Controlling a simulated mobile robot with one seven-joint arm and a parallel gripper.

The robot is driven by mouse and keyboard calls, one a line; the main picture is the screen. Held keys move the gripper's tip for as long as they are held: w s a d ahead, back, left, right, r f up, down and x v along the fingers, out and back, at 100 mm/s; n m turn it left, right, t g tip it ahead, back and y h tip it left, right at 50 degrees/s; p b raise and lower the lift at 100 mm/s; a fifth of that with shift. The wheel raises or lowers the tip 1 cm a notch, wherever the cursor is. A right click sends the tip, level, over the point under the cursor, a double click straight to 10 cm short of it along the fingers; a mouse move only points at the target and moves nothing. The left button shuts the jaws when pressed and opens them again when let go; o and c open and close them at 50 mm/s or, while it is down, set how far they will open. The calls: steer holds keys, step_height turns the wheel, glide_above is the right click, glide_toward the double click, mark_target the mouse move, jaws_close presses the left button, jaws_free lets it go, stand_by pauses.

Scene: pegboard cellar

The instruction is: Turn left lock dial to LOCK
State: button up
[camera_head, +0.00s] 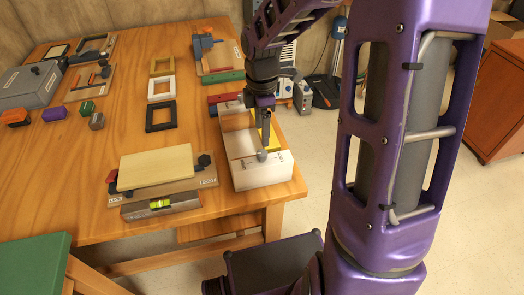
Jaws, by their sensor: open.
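A front fixture has a wooden base board (205,184) with small lettered labels at its left and right ends, too small to read surely. A cream panel (155,167) lies over its middle. A small red and dark knob (111,180) shows at its left end, perhaps the left lock dial; its setting cannot be read. A dark knob (204,160) stands at its right end. My gripper (262,154) points down over a white-fronted open box (262,172), to the right of the fixture. It is open and well apart from the left knob; its fingers overlap in this view.
A spirit level (160,203) lies along the fixture's front. Frames, a black one (160,116) among them, stand behind it. A grey box (30,84) and more fixtures are at the far left and back. Bare tabletop (60,160) lies left of the fixture.

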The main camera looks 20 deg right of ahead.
mark_target(262, 153)
step_height(262, 153, down, 8)
steer(key=shift+b, duration=0.7)
steer(key=shift+c, duration=0.3)
jaws_close()
